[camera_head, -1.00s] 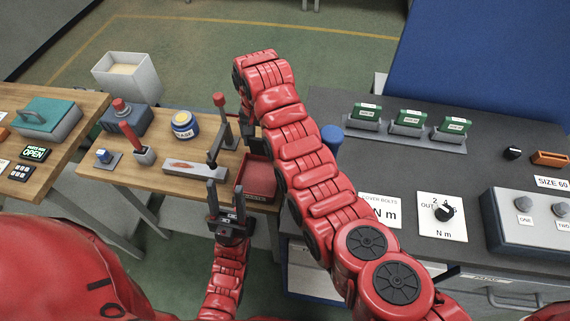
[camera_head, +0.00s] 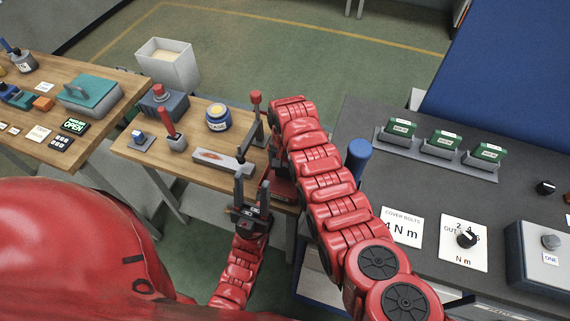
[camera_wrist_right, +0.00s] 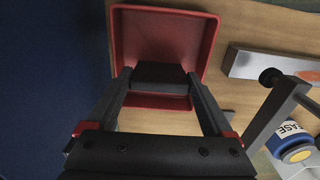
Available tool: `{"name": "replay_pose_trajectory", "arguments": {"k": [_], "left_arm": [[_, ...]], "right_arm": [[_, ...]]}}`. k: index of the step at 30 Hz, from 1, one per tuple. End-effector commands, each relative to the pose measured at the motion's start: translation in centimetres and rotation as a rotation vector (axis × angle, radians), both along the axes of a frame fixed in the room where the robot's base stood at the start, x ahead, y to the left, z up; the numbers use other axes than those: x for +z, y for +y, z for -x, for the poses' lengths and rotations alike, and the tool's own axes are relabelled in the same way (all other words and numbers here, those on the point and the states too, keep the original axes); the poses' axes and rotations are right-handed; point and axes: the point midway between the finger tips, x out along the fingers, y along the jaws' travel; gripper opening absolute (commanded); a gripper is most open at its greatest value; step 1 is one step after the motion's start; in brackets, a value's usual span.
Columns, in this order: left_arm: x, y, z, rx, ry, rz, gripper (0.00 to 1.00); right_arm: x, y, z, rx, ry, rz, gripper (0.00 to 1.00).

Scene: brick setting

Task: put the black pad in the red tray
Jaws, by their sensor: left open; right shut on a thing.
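The red tray (camera_wrist_right: 160,38) lies open on the wooden bench in the right wrist view. In the head view the tray (camera_head: 284,190) is partly hidden by my right arm. My right gripper (camera_wrist_right: 162,76) is shut on the black pad (camera_wrist_right: 160,74), one finger on each side. The pad overlaps the tray's near part in the right wrist view; its height above the tray floor is unclear. In the head view the right fingers and pad are hidden. My left gripper (camera_head: 252,190) is open and empty, in front of the bench beside the tray.
A grey block with an orange mark (camera_head: 222,161), a red-knobbed lever (camera_head: 256,115) and a grease jar (camera_head: 218,117) stand left of the tray. A blue cylinder (camera_head: 358,158) is right of my right arm, by the dark bench (camera_head: 400,190).

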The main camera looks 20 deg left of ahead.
Motion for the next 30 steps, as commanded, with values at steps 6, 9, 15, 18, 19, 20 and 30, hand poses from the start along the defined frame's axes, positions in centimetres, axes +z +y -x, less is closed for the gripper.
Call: {"name": "replay_pose_trajectory", "arguments": {"k": [6, 9, 15, 18, 19, 20, 30], "left_arm": [[-0.1, 0.0, 0.0, 0.0, 0.0, 0.0, 0.5], [-0.5, 0.0, 0.0, 0.0, 0.0, 0.0, 0.5], [-0.3, 0.0, 0.0, 0.0, 0.0, 0.0, 0.5], [-0.3, 0.0, 0.0, 0.0, 0.0, 0.0, 0.5], [-0.3, 0.0, 0.0, 0.0, 0.0, 0.0, 0.5], [-0.2, 0.0, 0.0, 0.0, 0.0, 0.0, 0.5], [-0.9, 0.0, 0.0, 0.0, 0.0, 0.0, 0.5]], "right_arm": [[0.0, 0.0, -0.1, 0.0, -0.002, -0.001, 0.2], [-0.4, 0.0, -0.1, 0.0, -0.002, -0.001, 0.2], [-0.3, 0.0, -0.1, 0.0, -0.002, -0.001, 1.0], [-0.3, 0.0, -0.1, 0.0, -0.002, -0.001, 1.0], [-0.2, 0.0, -0.1, 0.0, -0.002, -0.001, 1.0], [-0.1, 0.0, -0.1, 0.0, -0.002, -0.001, 1.0], [2.8, 0.1, -0.2, 0.0, -0.008, -0.005, 1.0]]}}
